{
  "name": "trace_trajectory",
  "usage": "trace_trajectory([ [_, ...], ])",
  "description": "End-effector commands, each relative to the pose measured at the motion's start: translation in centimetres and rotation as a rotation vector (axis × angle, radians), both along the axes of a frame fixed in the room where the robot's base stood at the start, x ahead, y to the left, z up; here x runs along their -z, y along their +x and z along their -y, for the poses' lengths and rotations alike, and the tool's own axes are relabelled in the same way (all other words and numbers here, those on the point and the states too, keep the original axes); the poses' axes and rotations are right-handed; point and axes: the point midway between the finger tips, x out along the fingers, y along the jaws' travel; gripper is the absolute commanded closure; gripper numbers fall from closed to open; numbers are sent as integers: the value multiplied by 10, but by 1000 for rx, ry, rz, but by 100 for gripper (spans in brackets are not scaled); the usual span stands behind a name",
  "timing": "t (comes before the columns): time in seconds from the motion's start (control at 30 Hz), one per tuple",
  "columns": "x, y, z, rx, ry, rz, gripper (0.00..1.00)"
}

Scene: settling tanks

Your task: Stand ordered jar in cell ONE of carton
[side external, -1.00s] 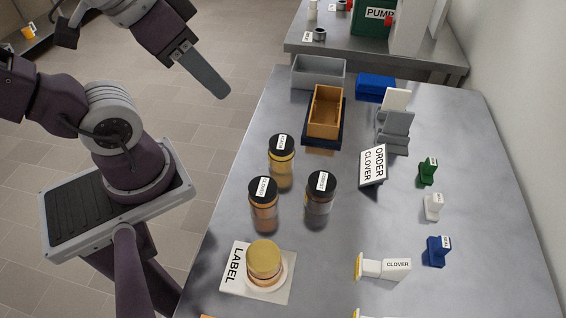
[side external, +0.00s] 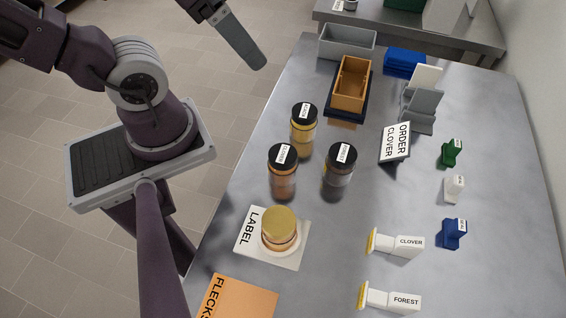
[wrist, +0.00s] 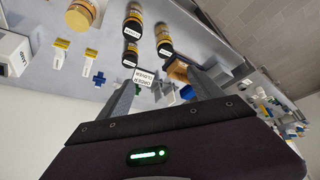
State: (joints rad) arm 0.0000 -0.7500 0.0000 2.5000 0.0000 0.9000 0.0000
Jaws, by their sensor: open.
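The order sign (side external: 396,143) reads CLOVER. Three dark-lidded jars stand upright on the table: a front-left amber one (side external: 283,180) whose small label seems to read CLOVER, a dark one (side external: 339,173) to its right, and a yellow one (side external: 303,135) behind. Their other labels are too small to read surely. The orange carton (side external: 351,88) sits on a dark base behind the jars; its cell marks are not legible. My gripper (wrist: 165,92) is open and empty, its fingers framing the sign in the wrist view. In the side view it is high left of the carton, apart from everything.
A gold-lidded jar (side external: 279,228) stands on the LABEL mat (side external: 293,258). An orange FLECKS card (side external: 240,300) lies in front. CLOVER (side external: 403,243) and FOREST (side external: 395,300) stampers lie right. A grey bin (side external: 346,42) and blue box (side external: 404,63) stand behind.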

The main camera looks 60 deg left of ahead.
Motion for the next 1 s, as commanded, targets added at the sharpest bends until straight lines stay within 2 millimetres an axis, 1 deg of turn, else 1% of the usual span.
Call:
trace_trajectory([
  [0.27, 0, 0, 0, 0, 1, -1, 21],
  [0.37, 10, 6, -2, 21, 69, -49, 21],
  [0.47, 39, 21, -7, 117, 233, -182, 21],
  [0.5, 54, 28, -8, 188, 299, -249, 21],
  [0.57, 78, 36, -5, 319, 369, -339, 21],
  [0.6, 94, 41, -1, 416, 392, -388, 21],
  [0.67, 117, 44, 10, 564, 391, -442, 21],
  [0.7, 129, 45, 19, 657, 373, -462, 21],
  [0.8, 149, 44, 43, 837, 305, -471, 21],
  [0.87, 154, 43, 53, 904, 270, -463, 21],
  [0.93, 159, 42, 61, 947, 245, -455, 21],
  [1.0, 167, 42, 63, 963, 237, -452, 21],
])
